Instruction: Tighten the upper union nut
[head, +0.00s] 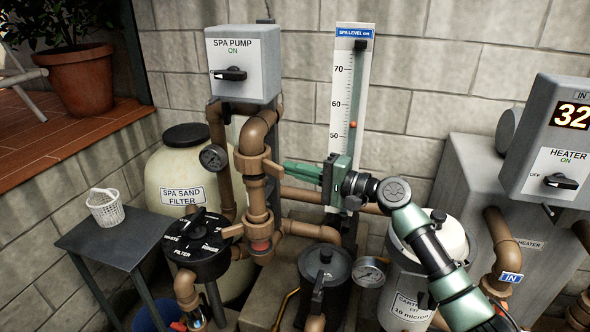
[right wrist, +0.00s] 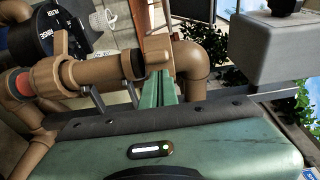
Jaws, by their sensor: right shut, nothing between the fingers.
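The upper union nut (head: 250,165) is a brown collar with a wing on the upright brown pipe below the spa pump box. It also shows in the right wrist view (right wrist: 130,67), with its wing pointing right near my fingertips. My right gripper (head: 286,166) is shut and empty, just right of the nut's wing. Its green fingers (right wrist: 165,80) lie together in the right wrist view; I cannot tell whether they touch the wing. A lower winged collar (head: 257,216) sits further down the pipe, above a red ring (head: 261,245). My left gripper is out of view.
The spa pump box (head: 243,65) is above the pipe. The level gauge (head: 352,100) stands behind my right gripper. The black filter valve (head: 198,245) is lower left, and a dark lidded pot (head: 325,268) is below. The heater (head: 555,150) is at the right.

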